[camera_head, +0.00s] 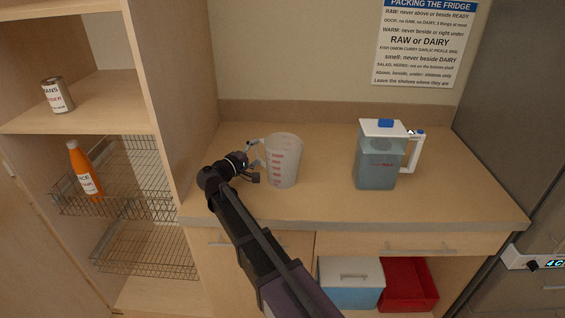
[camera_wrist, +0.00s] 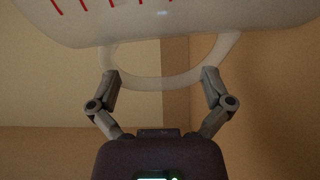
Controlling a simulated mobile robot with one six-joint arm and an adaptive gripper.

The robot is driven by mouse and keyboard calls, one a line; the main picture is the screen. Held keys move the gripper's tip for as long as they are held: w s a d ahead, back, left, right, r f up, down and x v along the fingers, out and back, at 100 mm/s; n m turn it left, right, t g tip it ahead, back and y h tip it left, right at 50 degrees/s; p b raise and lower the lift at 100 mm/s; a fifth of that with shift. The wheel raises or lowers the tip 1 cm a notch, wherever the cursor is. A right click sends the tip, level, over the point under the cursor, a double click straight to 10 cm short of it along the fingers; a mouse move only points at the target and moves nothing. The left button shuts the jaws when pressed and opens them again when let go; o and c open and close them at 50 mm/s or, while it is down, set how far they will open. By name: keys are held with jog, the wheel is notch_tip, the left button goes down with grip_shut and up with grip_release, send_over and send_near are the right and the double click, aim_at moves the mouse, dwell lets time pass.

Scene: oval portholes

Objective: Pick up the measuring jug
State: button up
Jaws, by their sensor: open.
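The measuring jug (camera_head: 283,162) is translucent white with red marks and stands upright on the counter (camera_head: 325,200). Its handle (camera_head: 256,150) points left, toward my gripper. My gripper (camera_head: 256,165) is close to the left side of the jug, at the handle. In the wrist view the jug's body (camera_wrist: 200,18) fills the top, and its looped handle (camera_wrist: 232,50) hangs between and beyond the fingers. My gripper (camera_wrist: 160,78) is open, with one fingertip near each side of the handle loop. I cannot tell whether the fingertips touch it.
A lidded water pitcher (camera_head: 378,165) stands to the right on the counter. A shelf unit at left holds a can (camera_head: 57,96) and an orange bottle (camera_head: 83,172) in a wire basket (camera_head: 140,205). Below the counter are a blue-and-white cooler (camera_head: 350,285) and a red bin (camera_head: 410,285).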

dwell(0.3)
jog(key=c, duration=1)
jog(key=shift+o, duration=0.2)
jog(key=shift+r, duration=0.25)
notch_tip(320, 180, up, 4)
jog(key=p, duration=0.4)
jog(key=shift+f, duration=0.25)
jog(key=r+p+v, duration=0.1)
jog(key=v, duration=1.5)
jog(key=shift+s+d, duration=0.2)
jog(key=shift+s, duration=0.05)
